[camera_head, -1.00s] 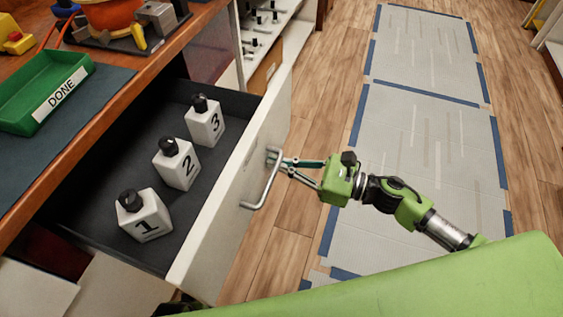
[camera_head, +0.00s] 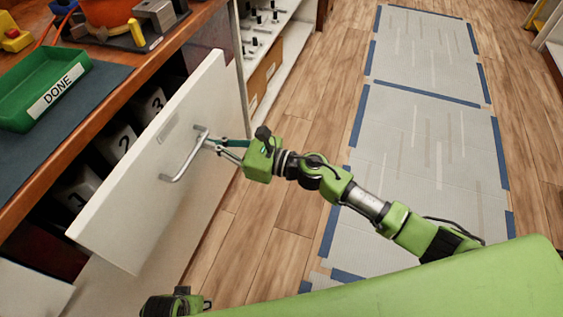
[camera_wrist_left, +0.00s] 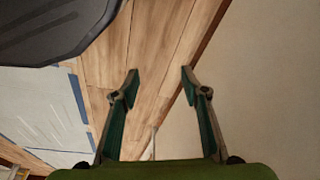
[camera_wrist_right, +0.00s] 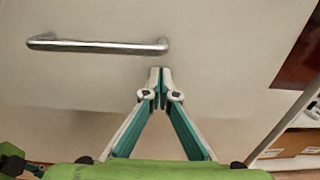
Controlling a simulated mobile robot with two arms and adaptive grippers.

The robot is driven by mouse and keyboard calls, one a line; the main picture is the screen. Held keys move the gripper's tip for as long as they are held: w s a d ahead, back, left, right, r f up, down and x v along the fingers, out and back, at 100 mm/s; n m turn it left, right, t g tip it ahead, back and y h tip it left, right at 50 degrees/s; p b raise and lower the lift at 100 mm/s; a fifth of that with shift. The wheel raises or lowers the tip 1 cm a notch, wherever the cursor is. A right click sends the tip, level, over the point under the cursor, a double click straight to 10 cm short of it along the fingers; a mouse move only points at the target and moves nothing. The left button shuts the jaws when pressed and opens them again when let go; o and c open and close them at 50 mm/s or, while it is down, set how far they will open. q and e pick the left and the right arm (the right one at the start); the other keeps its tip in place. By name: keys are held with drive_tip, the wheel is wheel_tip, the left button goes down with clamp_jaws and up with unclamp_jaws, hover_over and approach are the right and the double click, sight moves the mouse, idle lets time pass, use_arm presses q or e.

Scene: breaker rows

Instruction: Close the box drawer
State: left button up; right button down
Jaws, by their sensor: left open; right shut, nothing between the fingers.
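The drawer (camera_head: 150,190) has a white front and a silver bar handle (camera_head: 184,158). It stands partly open, with a narrow gap behind its front. Numbered white breakers 1 (camera_head: 78,188), 2 (camera_head: 120,143) and 3 (camera_head: 153,102) sit inside, partly hidden by the front and the worktop. My right gripper (camera_head: 212,143) is shut and empty, its tips at the drawer front near the far end of the handle. In the right wrist view the tips (camera_wrist_right: 160,72) are beside the handle's right end, not around it. My left gripper (camera_wrist_left: 160,75) is open and empty in the left wrist view.
The wooden worktop (camera_head: 110,112) above the drawer carries a green DONE tray (camera_head: 45,88) on a dark mat. A white shelf (camera_head: 290,60) stands beyond the drawer.

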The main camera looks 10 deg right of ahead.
drive_tip(key=b+x, duration=0.2)
drive_tip(key=x, duration=0.7)
drive_tip(key=shift+w+a+f, duration=0.1)
drive_tip(key=shift+w+a, duration=0.05)
drive_tip(key=shift+a, duration=0.2)
drive_tip(key=shift+w+a+b, duration=0.35)
drive_tip(key=shift+w+a, duration=0.05)
drive_tip(key=shift+a, duration=0.2)
use_arm(q)
wheel_tip(320, 180, up, 10)
drive_tip(key=w, duration=0.1)
drive_tip(key=shift+t, duration=0.3)
drive_tip(key=shift+r, duration=0.1)
use_arm(e)
drive_tip(key=shift+r, duration=0.3)
